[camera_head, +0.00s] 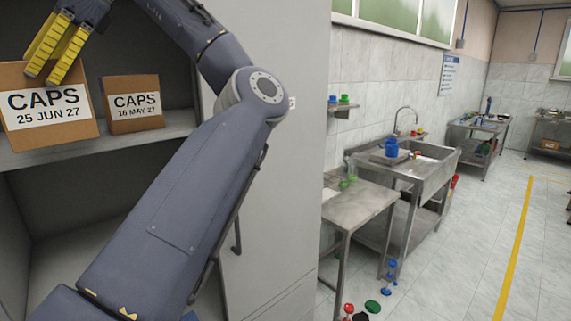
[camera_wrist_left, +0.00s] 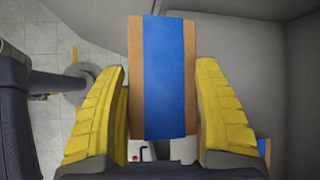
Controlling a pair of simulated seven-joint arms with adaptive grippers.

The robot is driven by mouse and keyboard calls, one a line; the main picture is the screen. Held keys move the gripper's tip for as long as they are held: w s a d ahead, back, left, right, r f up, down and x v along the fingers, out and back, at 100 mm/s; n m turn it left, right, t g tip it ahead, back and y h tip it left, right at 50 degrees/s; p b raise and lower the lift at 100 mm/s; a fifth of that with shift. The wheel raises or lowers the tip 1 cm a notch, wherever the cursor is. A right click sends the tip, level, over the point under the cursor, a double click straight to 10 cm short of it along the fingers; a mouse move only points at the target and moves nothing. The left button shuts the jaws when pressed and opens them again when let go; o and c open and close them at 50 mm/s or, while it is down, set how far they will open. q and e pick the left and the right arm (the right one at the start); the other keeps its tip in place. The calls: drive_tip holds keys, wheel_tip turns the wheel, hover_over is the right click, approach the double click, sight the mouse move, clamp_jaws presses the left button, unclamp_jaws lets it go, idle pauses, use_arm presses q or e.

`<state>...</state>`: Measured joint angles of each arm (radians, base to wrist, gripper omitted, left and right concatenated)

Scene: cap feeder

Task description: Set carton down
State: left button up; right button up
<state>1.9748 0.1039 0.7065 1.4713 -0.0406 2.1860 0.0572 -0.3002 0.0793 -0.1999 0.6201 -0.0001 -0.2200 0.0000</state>
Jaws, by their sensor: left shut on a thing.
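A brown carton labelled "CAPS 25 JUN 27" (camera_head: 48,132) is at the left of the head view, over the shelf board (camera_head: 60,153). My left gripper (camera_head: 46,74) is shut on it from above, with yellow fingers at its top. In the left wrist view, the same carton (camera_wrist_left: 166,80) shows a blue strip along its top, between the two fingers (camera_wrist_left: 165,70). I cannot tell whether its base touches the shelf. A second carton labelled "CAPS 16 MAY 27" (camera_head: 134,122) stands on the shelf just to its right. My right gripper is not in view.
The cabinet's grey side panel (camera_head: 275,190) bounds the shelf on the right. Below the shelf is a dark, open compartment (camera_head: 80,205). A steel table (camera_head: 362,203) and a sink (camera_head: 425,165) stand further right. Caps (camera_head: 372,306) and other small items lie on the floor.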

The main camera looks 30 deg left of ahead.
use_arm(q)
drive_tip(key=w+a+f, duration=0.2)
drive_tip(key=a+f, duration=0.1)
drive_tip(key=a, duration=1.2)
drive_tip(key=shift+a+f, duration=0.2)
drive_tip(key=shift+a, duration=0.2)
drive_tip(key=shift+f, duration=0.1)
